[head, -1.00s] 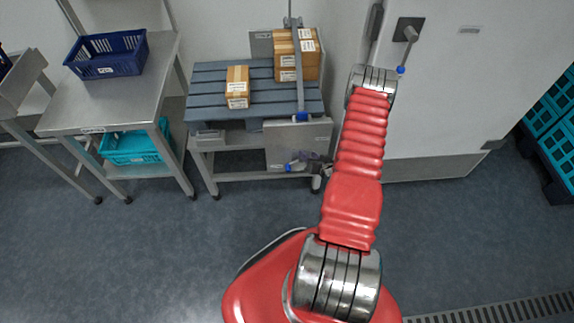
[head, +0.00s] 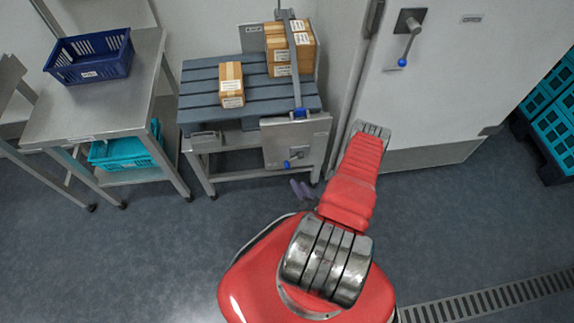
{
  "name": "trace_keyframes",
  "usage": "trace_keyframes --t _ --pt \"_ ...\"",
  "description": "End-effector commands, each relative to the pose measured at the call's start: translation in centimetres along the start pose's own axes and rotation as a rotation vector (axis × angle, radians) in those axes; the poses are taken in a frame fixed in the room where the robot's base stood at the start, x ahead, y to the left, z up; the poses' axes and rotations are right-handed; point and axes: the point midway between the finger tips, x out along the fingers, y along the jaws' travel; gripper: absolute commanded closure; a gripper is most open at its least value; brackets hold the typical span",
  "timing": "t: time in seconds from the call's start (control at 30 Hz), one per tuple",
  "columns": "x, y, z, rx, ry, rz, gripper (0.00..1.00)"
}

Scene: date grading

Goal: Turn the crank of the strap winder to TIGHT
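The strap winder is a grey metal plate (head: 279,143) on the front right of the pallet stand. Its small crank (head: 297,157) has a blue grip (head: 287,164) pointing left and slightly down. A grey strap (head: 294,62) runs from the rear post over the stacked cartons to a blue piece at the plate's top edge. The plate's markings are too small to read. Two greyish fingers of my gripper (head: 302,189) show just below the plate, apart from the crank. My red arm hides the rest of the gripper, and its opening is unclear.
Stacked cartons (head: 281,56) and a single carton (head: 231,80) stand on the blue-grey pallet (head: 200,88). A steel table (head: 140,82) with a blue crate (head: 92,66) is at left. A white door (head: 450,90) with a lever handle (head: 407,45) is at right. The floor in front is clear.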

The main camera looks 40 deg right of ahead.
Motion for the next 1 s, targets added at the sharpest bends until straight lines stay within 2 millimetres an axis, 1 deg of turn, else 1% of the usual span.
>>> trace_keyframes --t 0.27,0.47,0.77,1.0 --pt "0.1 0.2 -0.2 0.000 0.004 0.005 0.62" --pt "1.2 0.2 -0.2 -0.002 0.003 0.005 0.62" --pt "4.5 0.2 -0.2 -0.002 0.003 0.004 0.62" --pt "7.7 0.2 -0.3 -0.002 0.004 0.004 0.62"
